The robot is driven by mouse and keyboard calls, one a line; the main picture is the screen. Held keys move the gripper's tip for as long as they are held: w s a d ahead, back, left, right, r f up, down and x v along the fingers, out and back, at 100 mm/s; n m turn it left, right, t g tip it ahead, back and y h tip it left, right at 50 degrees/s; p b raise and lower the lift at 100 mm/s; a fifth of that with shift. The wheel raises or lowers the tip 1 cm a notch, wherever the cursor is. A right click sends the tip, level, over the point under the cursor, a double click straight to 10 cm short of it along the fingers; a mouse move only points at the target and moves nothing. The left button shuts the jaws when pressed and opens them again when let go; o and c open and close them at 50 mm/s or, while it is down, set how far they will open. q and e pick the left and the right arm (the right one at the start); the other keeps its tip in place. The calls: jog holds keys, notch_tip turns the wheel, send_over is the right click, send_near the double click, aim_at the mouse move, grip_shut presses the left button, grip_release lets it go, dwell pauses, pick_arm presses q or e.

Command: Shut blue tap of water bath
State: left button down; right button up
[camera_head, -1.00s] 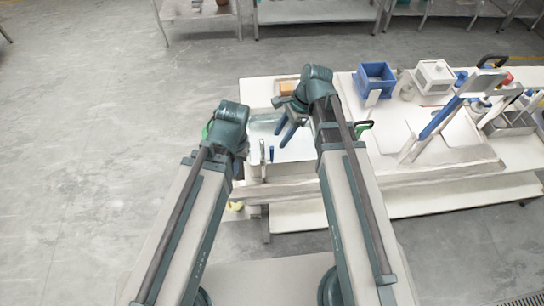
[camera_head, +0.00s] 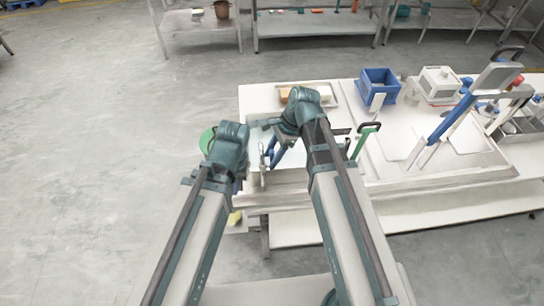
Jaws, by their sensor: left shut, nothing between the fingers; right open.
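The white basin (camera_head: 290,160), which seems to be the water bath, is at the left end of the white table, partly hidden behind my arms. A blue lever-like part (camera_head: 275,151), perhaps the blue tap, shows between my two wrists, beside a small grey upright fitting. My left gripper (camera_head: 238,184) is shut and empty at the basin's left side, its fingers mostly hidden by my wrist. My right gripper (camera_head: 270,127) is open and empty above the basin, close to the blue part; I cannot tell whether they touch.
A green round thing (camera_head: 207,140) sits left of my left wrist. A green-handled tool (camera_head: 362,140) stands right of my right forearm. A blue bin (camera_head: 379,84), a white box (camera_head: 438,84) and a tall blue-and-white device (camera_head: 466,107) stand further right. Floor at left is clear.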

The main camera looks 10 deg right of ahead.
jog(key=shift+c, duration=0.2)
grip_shut()
dwell(1.0)
jog(key=shift+w, duration=0.1)
